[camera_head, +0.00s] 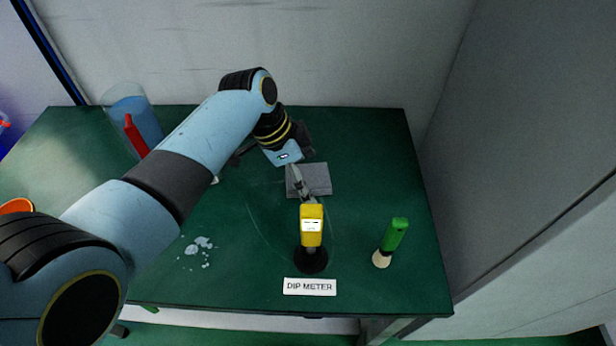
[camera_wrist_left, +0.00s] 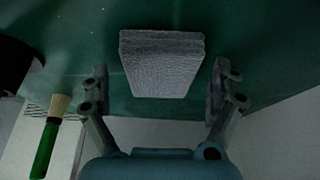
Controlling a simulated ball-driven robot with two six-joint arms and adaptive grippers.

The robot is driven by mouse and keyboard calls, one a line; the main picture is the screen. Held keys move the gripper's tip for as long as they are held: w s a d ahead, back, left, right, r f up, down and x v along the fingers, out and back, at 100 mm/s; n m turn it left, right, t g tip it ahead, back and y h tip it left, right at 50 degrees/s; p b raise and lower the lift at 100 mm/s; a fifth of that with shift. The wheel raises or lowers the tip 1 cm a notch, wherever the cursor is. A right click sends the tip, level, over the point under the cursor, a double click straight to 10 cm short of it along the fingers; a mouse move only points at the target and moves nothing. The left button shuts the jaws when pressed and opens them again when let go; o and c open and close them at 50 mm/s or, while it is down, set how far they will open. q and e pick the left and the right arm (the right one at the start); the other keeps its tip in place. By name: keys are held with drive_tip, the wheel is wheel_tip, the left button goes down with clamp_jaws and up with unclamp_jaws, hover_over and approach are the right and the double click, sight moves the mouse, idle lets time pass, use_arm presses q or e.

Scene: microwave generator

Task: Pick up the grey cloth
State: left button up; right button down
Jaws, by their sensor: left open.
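The grey cloth (camera_head: 316,178) is a folded, flat rectangular pad lying on the green table in the head view, partly behind my left gripper. My left gripper (camera_head: 301,190) hangs at the cloth's left side in that view, and one finger overlaps it. In the left wrist view the cloth (camera_wrist_left: 162,62) lies centred ahead of the open fingers. The left gripper (camera_wrist_left: 160,98) has its two fingers spread wide, one on each side of the cloth's near end, with nothing held. I cannot tell whether a finger touches the cloth. My right gripper is out of view.
A yellow dip meter (camera_head: 312,226) on a black base stands just in front of the cloth. A clear container (camera_head: 133,107) with a red item is at back left. White spots (camera_head: 198,245) mark the table.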

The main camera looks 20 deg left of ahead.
sight(306, 176)
use_arm(q)
drive_tip(key=c, duration=0.9)
drive_tip(key=shift+s+f, duration=0.1)
drive_tip(key=shift+f, duration=0.05)
drive_tip(key=shift+c, duration=0.6)
drive_tip(key=shift+s, duration=0.1)
wheel_tip(306, 176, up, 11)
drive_tip(key=p, duration=0.1)
drive_tip(key=shift+w, duration=0.2)
drive_tip(key=shift+f, duration=0.1)
